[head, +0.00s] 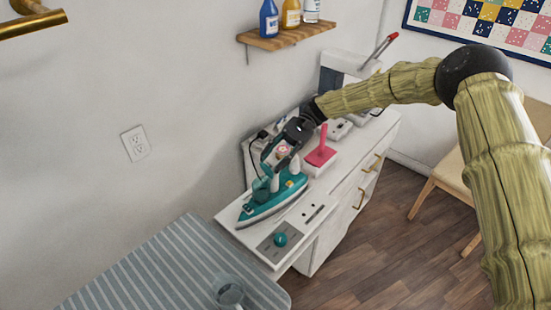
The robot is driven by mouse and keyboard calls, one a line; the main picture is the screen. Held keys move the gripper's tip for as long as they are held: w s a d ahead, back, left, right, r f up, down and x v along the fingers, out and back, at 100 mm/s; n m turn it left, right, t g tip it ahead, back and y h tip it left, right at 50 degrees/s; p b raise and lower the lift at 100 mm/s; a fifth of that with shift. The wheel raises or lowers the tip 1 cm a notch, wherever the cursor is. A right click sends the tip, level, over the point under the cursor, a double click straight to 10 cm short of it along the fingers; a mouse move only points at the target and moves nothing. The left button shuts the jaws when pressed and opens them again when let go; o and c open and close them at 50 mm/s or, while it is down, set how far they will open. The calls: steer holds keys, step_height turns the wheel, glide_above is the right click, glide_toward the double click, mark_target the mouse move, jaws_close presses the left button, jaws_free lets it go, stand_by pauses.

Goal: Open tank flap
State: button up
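A teal and white iron (265,206) lies on the white cabinet top (326,188), its pointed end toward the lower left. Its tank flap is too small to pick out, and part of the iron's upper side is hidden by my gripper. My gripper (272,170) is just above the iron, pointing down and to the left. Its two dark fingers look apart, with a gap between them. I cannot tell whether a fingertip touches the iron.
A pink upright item (321,150) stands right of the iron. A grey panel with a teal knob (280,239) is at the cabinet's front. A striped ironing board (165,265) bears a glass cup (229,293). A wooden shelf (285,36) with bottles hangs above.

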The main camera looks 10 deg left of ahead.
steer(key=shift+w, duration=0.1)
steer(key=v, duration=1.1)
steer(key=shift+w+d, duration=0.1)
steer(key=shift+w, duration=0.05)
steer(key=shift+w+d+r, duration=0.1)
steer(key=shift+w+d, duration=0.1)
steer(key=shift+r, duration=0.1)
